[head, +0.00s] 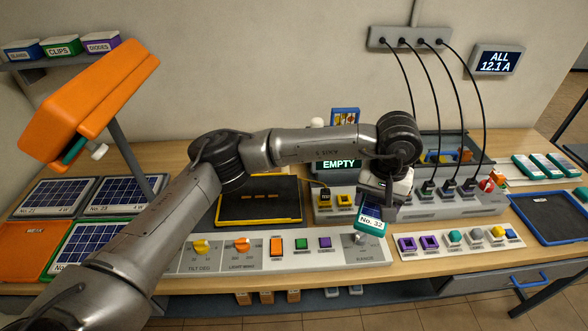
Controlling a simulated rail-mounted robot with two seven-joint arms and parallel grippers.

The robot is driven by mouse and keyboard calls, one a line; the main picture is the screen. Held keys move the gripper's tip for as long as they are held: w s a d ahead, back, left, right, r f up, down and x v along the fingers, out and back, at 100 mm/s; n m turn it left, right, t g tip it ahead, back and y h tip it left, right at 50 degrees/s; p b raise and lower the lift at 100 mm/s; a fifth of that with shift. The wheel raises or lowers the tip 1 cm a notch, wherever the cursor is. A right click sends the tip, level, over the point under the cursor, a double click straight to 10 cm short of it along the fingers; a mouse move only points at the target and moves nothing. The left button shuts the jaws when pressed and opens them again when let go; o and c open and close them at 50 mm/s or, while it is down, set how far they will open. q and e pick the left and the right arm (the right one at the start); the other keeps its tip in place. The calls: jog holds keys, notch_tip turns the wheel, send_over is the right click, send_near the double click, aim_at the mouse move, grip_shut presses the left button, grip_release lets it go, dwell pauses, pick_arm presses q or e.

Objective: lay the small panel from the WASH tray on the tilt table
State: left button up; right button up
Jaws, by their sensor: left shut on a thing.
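My left gripper (380,200) is shut on a small dark-blue piece with a white label, No. 32 (371,223), which looks like the small panel. It hangs tilted above the grey control console, right of the tilt table; the gripper hides part of it. The tilt table (232,213), a black plate with yellow edges, lies empty behind the console, partly behind my left arm. No WASH label is readable; an empty blue tray (574,240) lies at the right. My right gripper is not in view.
The console (210,262) has knobs and coloured buttons. A display reads EMPTY (338,164). Black cables hang from the wall socket strip (385,40) to a charger row behind the gripper. An orange lamp (90,95) overhangs trays of larger panels (55,196) at the left.

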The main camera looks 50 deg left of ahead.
pick_arm(q)
jog(key=a+n, duration=0.1)
jog(key=n, duration=0.1)
jog(key=a+f+n, duration=0.1)
jog(key=a+n, duration=0.1)
jog(key=n, duration=0.1)
jog(key=shift+s+a+f+n, duration=0.15)
jog(key=shift+n, duration=0.15)
jog(key=a+f+n, duration=0.2)
jog(key=a+n, duration=0.4)
jog(key=n, duration=0.6)
jog(key=m, duration=3)
send_near(261, 196)
jog(key=shift+s+f+b, duration=0.1)
jog(key=shift+f+b, duration=0.7)
jog(key=shift+f, duration=2.65)
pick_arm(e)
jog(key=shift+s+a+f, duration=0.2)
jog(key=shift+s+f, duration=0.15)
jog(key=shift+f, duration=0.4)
pick_arm(q)
jog(key=shift+f, duration=0.1)
jog(key=o, duration=1)
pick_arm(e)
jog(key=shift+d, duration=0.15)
